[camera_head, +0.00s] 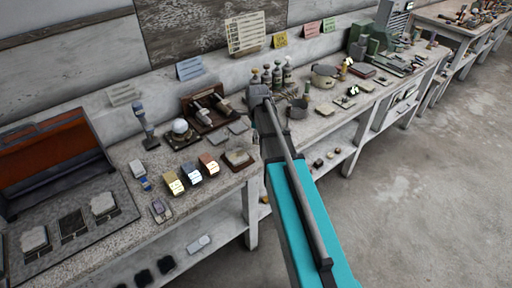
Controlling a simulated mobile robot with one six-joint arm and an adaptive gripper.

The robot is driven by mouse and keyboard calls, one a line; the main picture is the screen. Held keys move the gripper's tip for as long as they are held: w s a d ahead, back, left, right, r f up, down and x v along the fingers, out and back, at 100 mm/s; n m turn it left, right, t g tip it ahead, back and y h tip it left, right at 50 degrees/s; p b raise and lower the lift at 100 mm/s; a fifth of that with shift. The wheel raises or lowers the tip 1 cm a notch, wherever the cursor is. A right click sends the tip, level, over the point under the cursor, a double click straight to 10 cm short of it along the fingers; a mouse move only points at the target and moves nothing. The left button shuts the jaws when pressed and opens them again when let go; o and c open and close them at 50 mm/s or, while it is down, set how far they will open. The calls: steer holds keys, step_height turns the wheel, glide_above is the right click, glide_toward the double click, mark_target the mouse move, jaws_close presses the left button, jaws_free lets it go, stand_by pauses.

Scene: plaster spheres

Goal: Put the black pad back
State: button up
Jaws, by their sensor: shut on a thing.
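Several small black pad-like pieces (144,277) lie in a row on the lower shelf at the bottom left. At the left of the bench a grey slab bears two pale grey blocks (103,205) with a dark square (72,222) between them. I cannot tell whether that square is a pad or an empty place. My arm reaches up from the bottom, its far end over the bench's front edge. My gripper's fingers are hidden behind the arm, and so is anything they hold.
An open orange-lined case (50,155) stands at the left. Small labelled blocks (191,172), a white ball on a stand (180,127), and bottles (277,73) crowd the bench. A round pot (324,76) stands right of my arm. The concrete floor at right is clear.

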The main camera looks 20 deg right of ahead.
mark_target(256, 148)
steer(key=shift+w+d+f+b, duration=0.15)
steer(key=shift+w+f+b, duration=0.85)
steer(key=shift+f, duration=0.3)
steer(key=shift+w+d+f+b, duration=0.1)
steer(key=shift+w+f+b, duration=0.5)
steer(key=shift+f, duration=0.1)
steer(key=shift+s+f+b, duration=0.15)
steer(key=shift+f+b, duration=1.15)
steer(key=shift+f, duration=0.05)
steer(key=shift+f, duration=0.1)
steer(key=o, duration=1)
steer(key=shift+r, duration=0.2)
step_height(256, 148, up, 12)
steer(key=p, duration=1.2)
